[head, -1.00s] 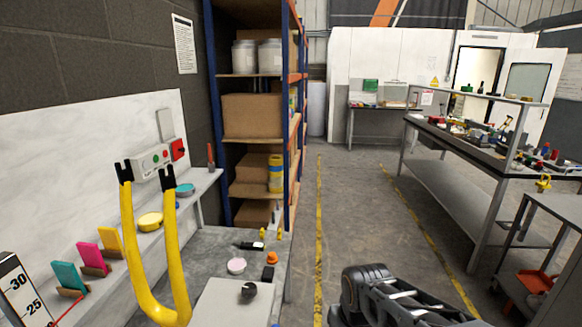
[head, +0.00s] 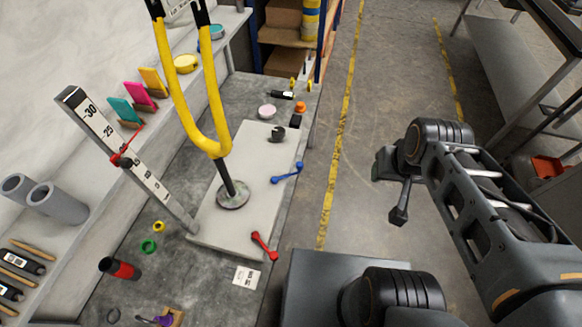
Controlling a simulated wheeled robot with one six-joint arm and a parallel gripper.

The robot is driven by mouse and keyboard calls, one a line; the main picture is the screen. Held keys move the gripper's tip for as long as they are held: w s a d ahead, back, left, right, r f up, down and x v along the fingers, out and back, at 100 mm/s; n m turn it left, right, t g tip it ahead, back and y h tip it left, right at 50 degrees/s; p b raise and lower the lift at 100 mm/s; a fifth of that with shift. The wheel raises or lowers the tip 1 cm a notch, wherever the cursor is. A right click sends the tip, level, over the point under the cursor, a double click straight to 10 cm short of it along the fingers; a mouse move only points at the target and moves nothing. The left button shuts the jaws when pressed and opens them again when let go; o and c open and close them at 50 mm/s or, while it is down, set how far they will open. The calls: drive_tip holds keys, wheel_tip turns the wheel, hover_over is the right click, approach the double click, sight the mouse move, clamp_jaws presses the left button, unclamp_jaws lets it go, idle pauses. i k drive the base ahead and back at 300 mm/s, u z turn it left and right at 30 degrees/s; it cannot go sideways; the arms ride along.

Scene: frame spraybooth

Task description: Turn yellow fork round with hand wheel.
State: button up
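The yellow fork (head: 195,105) is a U shape with black ends, cut off at the top of the head view. It stands on a dark stem on a pale base plate (head: 216,232). A round grey disc (head: 233,198) sits at the stem's foot; I cannot tell if this is the hand wheel. A small black knob (head: 277,134) stands farther back on the plate. My gripper (head: 400,206) appears at the dark end of my arm, right of the bench over the floor, apart from the fork. Its fingers are too unclear to tell open from shut.
A red lever (head: 264,246) and a blue lever (head: 287,172) lie at the plate's right side. A tilted scale ruler (head: 150,182) stands left of the fork. A red and black cylinder (head: 120,268) is at the front.

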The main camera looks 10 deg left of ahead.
sight(278, 133)
drive_tip(key=u, duration=1.25)
drive_tip(key=k, duration=0.45)
drive_tip(key=z, duration=1.1)
drive_tip(key=i, duration=1.1)
drive_tip(key=u, duration=1.1)
drive_tip(key=i, duration=0.4)
drive_tip(key=u, duration=0.4)
